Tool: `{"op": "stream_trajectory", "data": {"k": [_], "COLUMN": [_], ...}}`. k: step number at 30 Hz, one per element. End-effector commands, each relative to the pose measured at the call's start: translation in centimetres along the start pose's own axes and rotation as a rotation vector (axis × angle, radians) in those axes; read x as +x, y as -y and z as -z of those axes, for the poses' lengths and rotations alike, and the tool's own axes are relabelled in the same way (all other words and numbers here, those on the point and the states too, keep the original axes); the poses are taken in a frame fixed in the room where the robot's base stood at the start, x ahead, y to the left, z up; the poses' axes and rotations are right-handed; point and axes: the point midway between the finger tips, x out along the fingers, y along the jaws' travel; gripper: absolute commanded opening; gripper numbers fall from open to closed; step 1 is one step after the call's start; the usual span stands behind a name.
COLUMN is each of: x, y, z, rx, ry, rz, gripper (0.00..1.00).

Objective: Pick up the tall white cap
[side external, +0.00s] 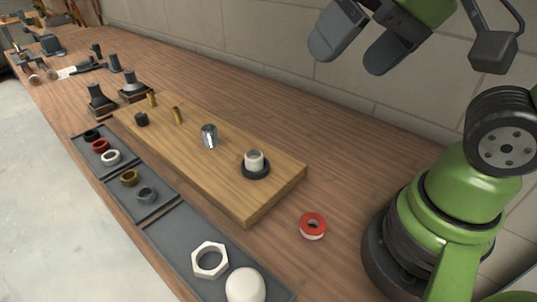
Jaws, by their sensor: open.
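A white, rounded, dome-like cap (245,288) sits in the near end of the dark grey tray (185,245), at the bottom of the side view. It looks like the tall white cap, and its lower edge is close to the frame's bottom. My gripper (356,52) is at the top of the view, high above the bench and well away from the cap. Its two dark fingers are apart with nothing between them.
A white hex nut (210,261) lies beside the cap. A wooden board (225,187) holds a white fitting in a black ring (255,163), a chrome part (209,136) and brass pieces. A red-and-white tape roll (313,226) lies on the bench. Smaller trays hold rings.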

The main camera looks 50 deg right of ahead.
Motion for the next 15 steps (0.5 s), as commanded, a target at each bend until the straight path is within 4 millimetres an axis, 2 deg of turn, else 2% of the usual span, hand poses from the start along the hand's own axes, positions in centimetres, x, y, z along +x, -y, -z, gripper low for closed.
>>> {"op": "stream_trajectory", "data": {"k": [4,6,15], "x": [-1.6,-1.9,-2.0], "y": [-1.1,-1.3,-1.4], "z": [-0.7,-0.9,-1.0], "rx": [0.011,0.012,0.01], "ry": [-0.076,-0.089,-0.094], "rz": [0.007,0.008,0.009], "gripper": [1.0,0.9,0.9]}}
